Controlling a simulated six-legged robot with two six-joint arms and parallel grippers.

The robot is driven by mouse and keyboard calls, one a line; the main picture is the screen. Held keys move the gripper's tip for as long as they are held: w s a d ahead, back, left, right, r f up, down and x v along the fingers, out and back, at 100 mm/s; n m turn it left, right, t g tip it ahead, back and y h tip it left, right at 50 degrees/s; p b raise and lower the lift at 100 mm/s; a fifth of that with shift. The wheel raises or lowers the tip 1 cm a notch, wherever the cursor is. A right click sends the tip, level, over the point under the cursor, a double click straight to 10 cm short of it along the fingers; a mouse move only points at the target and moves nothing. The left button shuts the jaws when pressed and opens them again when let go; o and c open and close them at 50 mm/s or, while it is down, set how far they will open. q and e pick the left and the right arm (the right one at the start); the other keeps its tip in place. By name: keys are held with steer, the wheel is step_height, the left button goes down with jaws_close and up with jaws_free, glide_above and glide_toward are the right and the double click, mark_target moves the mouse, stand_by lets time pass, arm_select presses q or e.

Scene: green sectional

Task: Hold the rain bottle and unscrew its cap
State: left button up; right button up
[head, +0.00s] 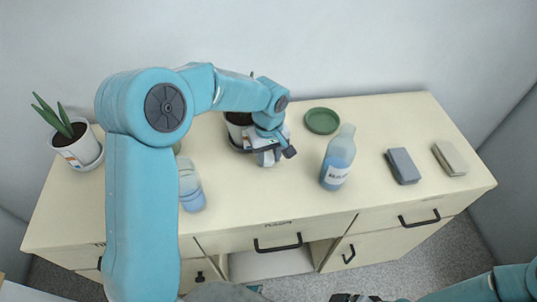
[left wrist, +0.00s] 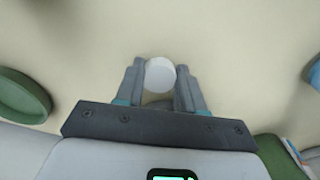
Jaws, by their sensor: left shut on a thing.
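The bottle (head: 338,160) with blue liquid and a white label, apparently reading RAIN, stands upright on the cabinet top. Its narrow neck shows no white cap. My left gripper (head: 274,156) is to the left of this bottle, apart from it. In the left wrist view my left gripper (left wrist: 160,90) is shut on a small white round piece (left wrist: 160,72) that looks like a cap. A second bluish bottle (head: 191,188) stands farther left, partly hidden by my left arm. My right arm enters at the bottom right; its gripper end is mostly cut off.
A green saucer (head: 322,121) lies behind the bottle; it also shows in the left wrist view (left wrist: 22,95). A grey block (head: 403,166) and a beige block (head: 449,158) lie to the right. A potted plant (head: 78,146) stands at the far left; another pot (head: 237,130) is behind my gripper.

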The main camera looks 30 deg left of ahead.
mark_target(269, 159)
arm_select(q)
steer(key=shift+f, duration=0.2)
steer(key=o, duration=1.2)
steer(key=shift+w, duration=0.1)
steer(key=shift+r, duration=0.1)
steer(key=shift+r, duration=0.25)
step_height(269, 159, up, 12)
steer(key=shift+f+p, duration=0.15)
steer(key=shift+p, duration=0.15)
